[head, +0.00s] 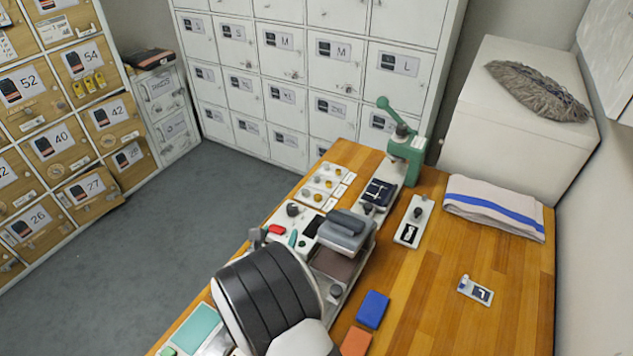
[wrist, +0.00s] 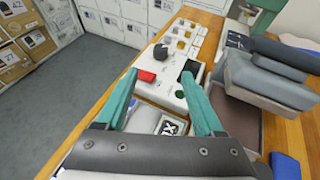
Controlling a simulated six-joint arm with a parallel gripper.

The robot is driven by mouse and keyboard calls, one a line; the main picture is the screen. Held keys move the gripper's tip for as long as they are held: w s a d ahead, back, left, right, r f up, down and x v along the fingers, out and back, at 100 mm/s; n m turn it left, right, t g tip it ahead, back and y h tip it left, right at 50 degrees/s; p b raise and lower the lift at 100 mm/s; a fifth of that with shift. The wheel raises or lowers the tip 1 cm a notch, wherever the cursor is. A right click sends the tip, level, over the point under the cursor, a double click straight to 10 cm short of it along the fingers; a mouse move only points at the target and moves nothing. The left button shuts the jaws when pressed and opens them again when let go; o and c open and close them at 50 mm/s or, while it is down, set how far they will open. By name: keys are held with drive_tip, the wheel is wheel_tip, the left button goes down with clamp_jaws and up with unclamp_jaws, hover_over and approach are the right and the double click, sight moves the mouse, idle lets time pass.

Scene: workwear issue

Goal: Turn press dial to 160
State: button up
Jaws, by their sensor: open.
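The heat press stands along the table's left side, with a pale control panel (wrist: 172,90). Its black dial (head: 293,209) is a round knob near the panel's far end; it also shows in the wrist view (wrist: 160,53). I cannot read the dial's setting. A red switch (wrist: 147,76) and a dark display (wrist: 190,69) sit nearer. My gripper (wrist: 160,75) is open with two teal fingers over the panel, pointing towards the dial, apart from it and empty. In the head view my arm hides most of the gripper.
The press's grey upper part (head: 345,231) stands close right of the panel. A green hand press (head: 407,155), a folded towel (head: 493,207) and a blue block (head: 373,309) are on the table (head: 435,275). Small parts lie in a white tray (wrist: 183,38) beyond the dial.

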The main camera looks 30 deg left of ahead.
sight(291, 208)
drive_tip(key=x, duration=1.5)
drive_tip(key=shift+w+f, duration=0.2)
clamp_jaws()
